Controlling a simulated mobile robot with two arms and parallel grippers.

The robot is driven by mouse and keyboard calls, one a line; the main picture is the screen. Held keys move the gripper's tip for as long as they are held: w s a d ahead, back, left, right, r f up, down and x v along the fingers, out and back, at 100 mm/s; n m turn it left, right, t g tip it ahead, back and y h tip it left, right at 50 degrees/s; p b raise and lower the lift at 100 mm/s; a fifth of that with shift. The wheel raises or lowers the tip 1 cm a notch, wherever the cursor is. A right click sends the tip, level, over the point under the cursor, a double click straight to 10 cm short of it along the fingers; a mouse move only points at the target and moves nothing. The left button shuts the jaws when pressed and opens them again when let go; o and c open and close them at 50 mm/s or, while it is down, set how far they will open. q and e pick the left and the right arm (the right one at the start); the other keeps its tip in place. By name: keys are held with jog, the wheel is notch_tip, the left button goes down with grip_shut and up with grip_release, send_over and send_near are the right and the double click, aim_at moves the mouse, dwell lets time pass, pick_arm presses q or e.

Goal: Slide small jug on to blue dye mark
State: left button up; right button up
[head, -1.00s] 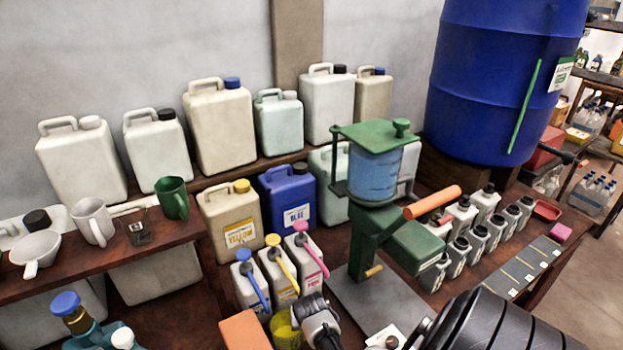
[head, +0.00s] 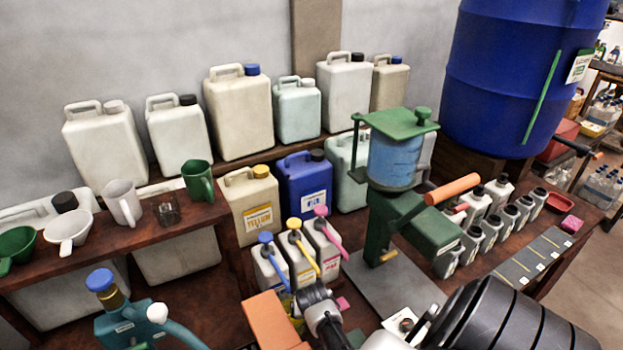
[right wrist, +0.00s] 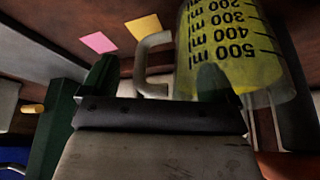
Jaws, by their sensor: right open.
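The small jug (right wrist: 225,50) is clear, with black ml marks and a pale handle, and looks yellow inside. It stands close ahead of my right gripper (right wrist: 155,78) in the right wrist view. The gripper is open, its fingers either side of the jug's handle; I cannot tell whether they touch it. In the head view the jug is mostly hidden by my arm. A pink square mark (right wrist: 98,42) and a yellow square mark (right wrist: 143,26) lie on the brown surface beside the jug. I cannot make out a blue mark. My left gripper is not in view.
Three small bottles with blue, yellow (head: 301,257) and pink tops stand behind. A green hand-cranked machine (head: 385,190) stands to the right. A teal can (head: 122,325) stands at lower left, and an orange block (head: 272,320) is near the front.

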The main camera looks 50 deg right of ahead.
jog(key=shift+s, duration=0.1)
jog(key=v, duration=1)
jog(key=shift+r, duration=0.4)
dwell(0.3)
